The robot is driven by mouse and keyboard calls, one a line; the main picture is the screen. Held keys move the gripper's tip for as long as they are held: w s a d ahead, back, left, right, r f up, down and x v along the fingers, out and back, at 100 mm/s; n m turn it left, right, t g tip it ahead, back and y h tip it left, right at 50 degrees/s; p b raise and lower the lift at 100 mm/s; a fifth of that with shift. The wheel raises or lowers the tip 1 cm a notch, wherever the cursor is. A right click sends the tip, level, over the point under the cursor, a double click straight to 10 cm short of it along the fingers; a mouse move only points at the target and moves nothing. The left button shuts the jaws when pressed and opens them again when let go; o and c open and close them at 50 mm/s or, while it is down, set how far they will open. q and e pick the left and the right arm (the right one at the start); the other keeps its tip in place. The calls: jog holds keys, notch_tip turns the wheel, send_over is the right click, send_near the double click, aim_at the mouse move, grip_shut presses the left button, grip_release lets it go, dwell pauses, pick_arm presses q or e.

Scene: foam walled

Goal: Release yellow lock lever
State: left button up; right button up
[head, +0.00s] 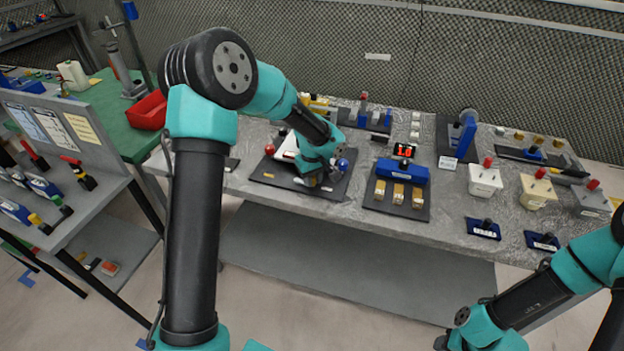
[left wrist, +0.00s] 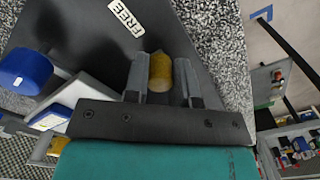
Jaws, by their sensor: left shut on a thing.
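The yellow lock lever (left wrist: 159,70) stands between the two fingers of my left gripper (left wrist: 162,82) in the left wrist view. The fingers are shut on it from both sides. In the head view my left gripper (head: 322,178) is low over the front part of a dark base plate (head: 262,177) and hides the lever. A white "FREE" label (left wrist: 124,17) lies on the plate near the lever.
A blue round knob (left wrist: 25,72) and a white block (left wrist: 100,92) are close to my left gripper. A red knob (head: 270,149) is on the same plate. To the right stands a blue block (head: 402,171) with yellow pieces, then several boxes with red knobs on the grey table (head: 300,208).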

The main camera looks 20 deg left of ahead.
dwell(0.3)
pick_arm(q)
jog(key=o, duration=0.9)
jog(key=shift+r, duration=0.1)
notch_tip(320, 180, up, 17)
jog(key=shift+r, duration=0.15)
dwell(0.4)
